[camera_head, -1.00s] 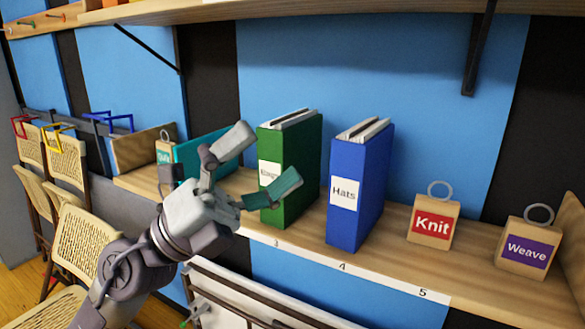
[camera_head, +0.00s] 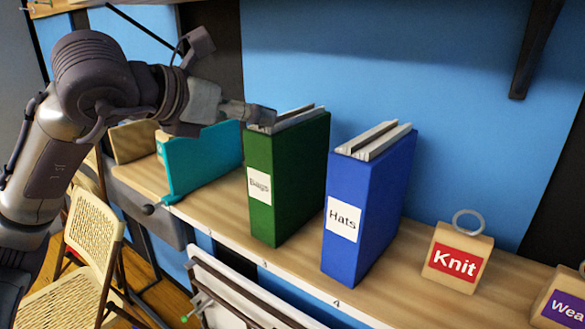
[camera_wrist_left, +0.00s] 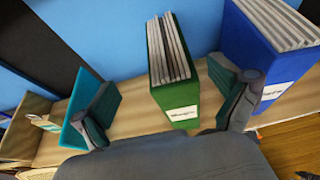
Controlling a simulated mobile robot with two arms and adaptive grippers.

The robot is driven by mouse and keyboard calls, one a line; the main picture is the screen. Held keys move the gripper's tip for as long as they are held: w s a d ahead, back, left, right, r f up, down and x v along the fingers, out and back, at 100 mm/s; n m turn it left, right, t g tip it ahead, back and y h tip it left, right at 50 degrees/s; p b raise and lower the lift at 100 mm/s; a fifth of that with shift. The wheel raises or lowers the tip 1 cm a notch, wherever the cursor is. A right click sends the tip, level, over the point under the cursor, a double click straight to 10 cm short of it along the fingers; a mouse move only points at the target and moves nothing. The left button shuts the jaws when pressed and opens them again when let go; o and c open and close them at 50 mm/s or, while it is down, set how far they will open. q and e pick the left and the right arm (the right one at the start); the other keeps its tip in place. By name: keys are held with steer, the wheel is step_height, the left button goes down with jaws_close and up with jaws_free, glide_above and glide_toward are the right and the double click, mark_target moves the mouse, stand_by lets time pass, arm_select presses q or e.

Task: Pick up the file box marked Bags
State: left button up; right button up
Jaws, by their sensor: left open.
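The green file box (camera_head: 287,180) stands upright on the wooden shelf with its white Bags label facing out and papers showing at the top. In the left wrist view the green box (camera_wrist_left: 182,98) lies between my open fingers, nearer the right one. My left gripper (camera_head: 250,112) is at the box's upper left edge in the head view, partly hidden behind my wrist. In the wrist view my left gripper (camera_wrist_left: 165,100) is open and empty. Whether a finger touches the box, I cannot tell. My right gripper is not in view.
The blue Hats file box (camera_head: 368,205) stands just right of the green one. A teal bookend-like piece (camera_head: 203,158) stands to the left. A red Knit tag block (camera_head: 457,258) stands farther right. A bracket (camera_head: 528,55) hangs above. Chairs (camera_head: 92,240) stand at lower left.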

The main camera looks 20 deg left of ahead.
mark_target(287, 121)
arm_select(q)
steer(key=x, duration=0.3)
steer(key=shift+w+d+p, duration=0.25)
steer(key=shift+p, duration=0.1)
steer(key=shift+x, duration=1)
steer(key=shift+w+d+f+p, duration=0.15)
steer(key=shift+w+d+p, duration=0.35)
steer(key=shift+p, duration=0.45)
steer(key=p+x, duration=0.1)
steer(key=x, duration=0.2)
steer(key=shift+d+f, duration=0.15)
steer(key=shift+f, duration=0.1)
steer(key=shift+w+f, duration=0.1)
steer(key=shift+w, duration=0.1)
steer(key=shift+s, duration=0.1)
steer(key=shift+c, duration=1.1)
steer(key=c, duration=1.6)
jaws_close()
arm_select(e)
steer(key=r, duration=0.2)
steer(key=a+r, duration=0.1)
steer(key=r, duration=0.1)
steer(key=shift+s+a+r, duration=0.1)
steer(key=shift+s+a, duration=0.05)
